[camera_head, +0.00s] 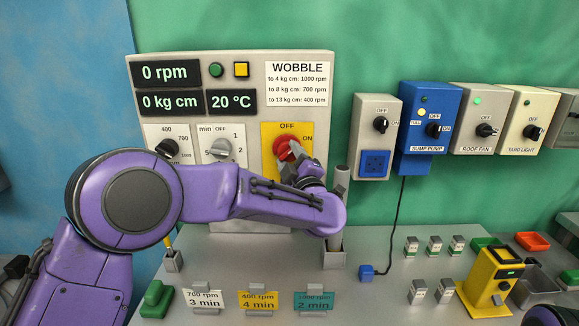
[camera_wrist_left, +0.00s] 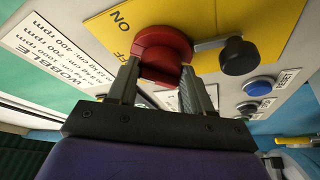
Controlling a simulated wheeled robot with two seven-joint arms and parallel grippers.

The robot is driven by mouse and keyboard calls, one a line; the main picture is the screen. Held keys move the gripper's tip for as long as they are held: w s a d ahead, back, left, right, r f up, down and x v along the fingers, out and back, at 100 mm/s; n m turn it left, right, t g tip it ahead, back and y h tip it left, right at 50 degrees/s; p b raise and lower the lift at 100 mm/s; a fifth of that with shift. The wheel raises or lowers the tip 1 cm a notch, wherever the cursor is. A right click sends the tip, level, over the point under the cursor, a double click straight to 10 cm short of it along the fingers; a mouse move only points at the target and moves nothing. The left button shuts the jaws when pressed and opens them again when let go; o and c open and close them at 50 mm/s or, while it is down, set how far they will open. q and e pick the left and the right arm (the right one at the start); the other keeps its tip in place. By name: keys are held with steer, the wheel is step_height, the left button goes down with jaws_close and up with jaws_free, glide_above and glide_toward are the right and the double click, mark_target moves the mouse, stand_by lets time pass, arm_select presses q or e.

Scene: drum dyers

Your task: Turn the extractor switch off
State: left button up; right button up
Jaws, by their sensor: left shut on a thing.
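A red rotary switch (camera_head: 283,146) sits on a yellow plate marked OFF at the top and ON at the right, on the grey control panel (camera_head: 240,62). I see no word "extractor" on it. My left gripper (camera_head: 294,160) reaches it from below right and is shut on the red switch. In the left wrist view the red switch (camera_wrist_left: 164,48) lies between the two fingertips (camera_wrist_left: 160,80). The pointer direction is hidden by the fingers, so I cannot tell its setting. My right gripper is not in view.
Left of the switch are a black speed dial (camera_head: 168,148) and a grey minutes dial (camera_head: 221,148). A black ball-ended lever (camera_wrist_left: 238,56) is close to the fingers. Wall boxes, including the blue sump pump box (camera_head: 428,105), hang at the right. Labelled cards and a yellow device (camera_head: 490,280) stand below.

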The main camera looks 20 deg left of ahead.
arm_select(q)
steer(key=n+g+b, duration=0.2)
steer(key=n, duration=0.3)
steer(key=shift+r+n+b, duration=0.15)
steer(key=shift+n+b, duration=0.15)
steer(key=shift+n, duration=0.1)
steer(key=shift+r+n+g+h+b, duration=0.15)
steer(key=shift+n+g+h+b, duration=0.25)
steer(key=shift+n, duration=0.45)
steer(key=shift+r+n+g+h+b, duration=0.15)
steer(key=shift+n+g+h+b, duration=0.2)
steer(key=shift+n, duration=0.5)
steer(key=o, duration=1)
steer(key=shift+w+d, duration=0.1)
steer(key=b+v, duration=0.3)
steer(key=v, duration=0.7)
steer(key=shift+s+d, duration=0.2)
steer(key=shift+s, duration=0.05)
